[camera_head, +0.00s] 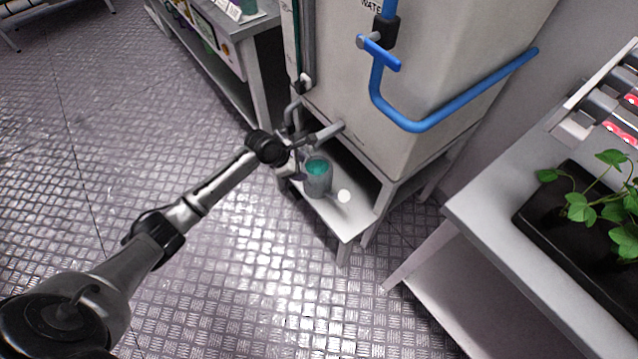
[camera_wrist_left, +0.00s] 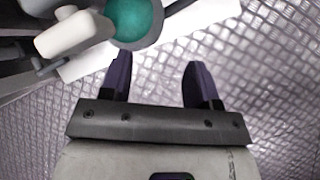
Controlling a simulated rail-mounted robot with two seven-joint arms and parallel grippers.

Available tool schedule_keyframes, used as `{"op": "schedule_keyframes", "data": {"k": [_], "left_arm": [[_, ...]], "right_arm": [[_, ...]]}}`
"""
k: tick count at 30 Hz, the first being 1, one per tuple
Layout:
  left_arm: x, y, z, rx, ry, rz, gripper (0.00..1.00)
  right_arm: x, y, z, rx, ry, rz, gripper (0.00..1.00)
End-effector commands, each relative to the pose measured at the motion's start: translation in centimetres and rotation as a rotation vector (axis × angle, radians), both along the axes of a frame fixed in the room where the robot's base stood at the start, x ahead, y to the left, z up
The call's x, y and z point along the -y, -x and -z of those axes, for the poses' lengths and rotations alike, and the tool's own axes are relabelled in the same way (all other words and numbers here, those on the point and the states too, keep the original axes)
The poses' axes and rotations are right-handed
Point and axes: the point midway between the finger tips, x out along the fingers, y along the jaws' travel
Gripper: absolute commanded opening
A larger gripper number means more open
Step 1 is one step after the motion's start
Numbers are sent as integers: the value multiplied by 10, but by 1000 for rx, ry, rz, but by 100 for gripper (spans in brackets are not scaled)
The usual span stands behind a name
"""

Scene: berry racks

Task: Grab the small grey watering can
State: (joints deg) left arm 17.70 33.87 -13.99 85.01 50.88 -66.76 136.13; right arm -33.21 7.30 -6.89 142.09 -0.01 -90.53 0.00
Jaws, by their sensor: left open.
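The small grey watering can (camera_head: 319,187) stands on the low shelf under the tank's tap, with teal showing inside its round opening. In the left wrist view the can (camera_wrist_left: 142,44) is at the top, partly cut off by the frame edge, beyond the fingertips. My left gripper (camera_head: 291,171) is right beside the can's left side in the head view. In the wrist view the left gripper (camera_wrist_left: 160,64) has its two dark fingers apart with nothing between them. Whether a finger touches the can is not clear. My right gripper is not in view.
A large beige tank (camera_head: 420,80) with a blue pipe (camera_head: 425,125) rises behind the can. A metal tap (camera_head: 325,133) juts out just above it. The low shelf (camera_head: 350,222) has a bare front edge. A table with a black planter (camera_head: 560,245) stands right. The floor left is clear.

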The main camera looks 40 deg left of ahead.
Motion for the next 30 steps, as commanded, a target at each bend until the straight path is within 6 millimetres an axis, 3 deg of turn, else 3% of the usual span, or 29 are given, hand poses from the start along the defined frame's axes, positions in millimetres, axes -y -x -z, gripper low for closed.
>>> {"op": "schedule_keyframes", "data": {"k": [12, 22, 30], "left_arm": [[19, -29, 59, -1, 7, -10, 56], [24, -38, 74, -1, 6, -10, 56], [35, -53, 105, -2, 6, -8, 56]], "right_arm": [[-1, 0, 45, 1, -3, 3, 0], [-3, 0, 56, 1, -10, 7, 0], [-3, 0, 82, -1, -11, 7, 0]]}}
